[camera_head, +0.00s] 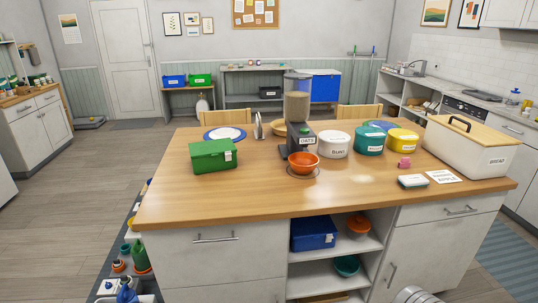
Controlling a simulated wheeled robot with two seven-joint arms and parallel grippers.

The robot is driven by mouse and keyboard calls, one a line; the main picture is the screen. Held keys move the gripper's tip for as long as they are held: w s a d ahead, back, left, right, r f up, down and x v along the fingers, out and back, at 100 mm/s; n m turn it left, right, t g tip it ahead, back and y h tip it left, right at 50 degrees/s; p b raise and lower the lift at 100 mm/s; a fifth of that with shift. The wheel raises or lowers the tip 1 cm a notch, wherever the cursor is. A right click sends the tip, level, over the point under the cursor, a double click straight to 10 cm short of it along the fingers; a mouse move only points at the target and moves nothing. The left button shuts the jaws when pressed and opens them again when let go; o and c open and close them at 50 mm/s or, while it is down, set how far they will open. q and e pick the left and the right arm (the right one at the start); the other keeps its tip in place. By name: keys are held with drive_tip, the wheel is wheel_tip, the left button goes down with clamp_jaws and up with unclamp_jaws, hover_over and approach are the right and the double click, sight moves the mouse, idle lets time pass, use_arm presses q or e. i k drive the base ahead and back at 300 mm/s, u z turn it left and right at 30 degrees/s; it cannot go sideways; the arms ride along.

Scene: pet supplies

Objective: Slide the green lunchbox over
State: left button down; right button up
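The green lunchbox (212,157) sits closed on the left part of the wooden island top (350,198). It has a small white tag on its right side. The wood around its front and left is bare. A round plate with a blue rim (224,134) lies just behind it. Neither of my grippers is in view.
Right of the lunchbox stand a dark dispenser with an orange bowl (303,162), a white tub (333,144), a teal tub (370,141), a yellow tub (403,142) and a large cream bread bin (470,150). A card (443,176) lies near the front right.

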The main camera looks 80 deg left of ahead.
sight(208, 164)
drive_tip(key=z, duration=0.6)
drive_tip(key=k, duration=1.75)
drive_tip(key=u, duration=2.2)
